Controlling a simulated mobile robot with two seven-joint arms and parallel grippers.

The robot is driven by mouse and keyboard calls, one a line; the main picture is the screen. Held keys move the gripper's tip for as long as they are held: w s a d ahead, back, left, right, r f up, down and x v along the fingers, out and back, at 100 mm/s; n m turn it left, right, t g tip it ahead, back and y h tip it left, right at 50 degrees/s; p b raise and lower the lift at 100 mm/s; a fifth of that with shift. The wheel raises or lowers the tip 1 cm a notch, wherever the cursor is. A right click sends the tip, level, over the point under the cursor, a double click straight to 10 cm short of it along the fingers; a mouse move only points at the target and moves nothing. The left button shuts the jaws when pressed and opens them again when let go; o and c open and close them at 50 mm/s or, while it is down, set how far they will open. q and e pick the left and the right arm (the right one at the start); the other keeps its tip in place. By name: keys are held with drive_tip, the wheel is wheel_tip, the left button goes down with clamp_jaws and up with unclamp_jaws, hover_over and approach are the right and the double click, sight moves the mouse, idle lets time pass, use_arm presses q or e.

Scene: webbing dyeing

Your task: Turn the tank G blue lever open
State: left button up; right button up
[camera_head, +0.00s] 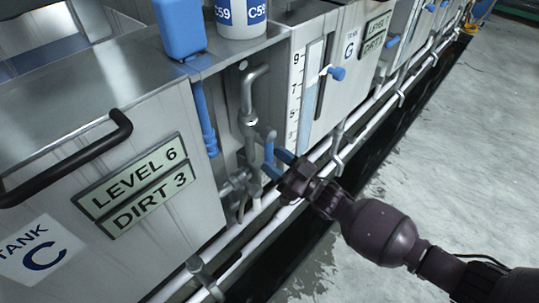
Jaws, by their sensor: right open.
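Tank G (338,92) is a grey metal tank with a "TANK G" label, in the upper middle of the head view. My right gripper (264,175) reaches in from the lower right. Its two blue-tipped fingers are apart, near the lower part of this lever and the grey valve (236,184). I cannot tell whether a finger touches the lever. Another blue knob (337,73) sits beside tank G's level gauge (313,85). My left gripper is out of view.
Tank C (170,215), with a black handle (75,160) and a "LEVEL 6, DIRT 3" sign (140,183), fills the left. White pipes (262,205) run low along the tanks. A dark floor channel (375,150) lies alongside. The concrete floor at right is open.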

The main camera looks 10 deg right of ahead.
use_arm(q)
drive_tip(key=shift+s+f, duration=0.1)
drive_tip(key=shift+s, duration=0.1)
use_arm(e)
drive_tip(key=v, duration=0.8)
drive_tip(key=shift+s+d, duration=0.15)
drive_tip(key=shift+d, duration=0.05)
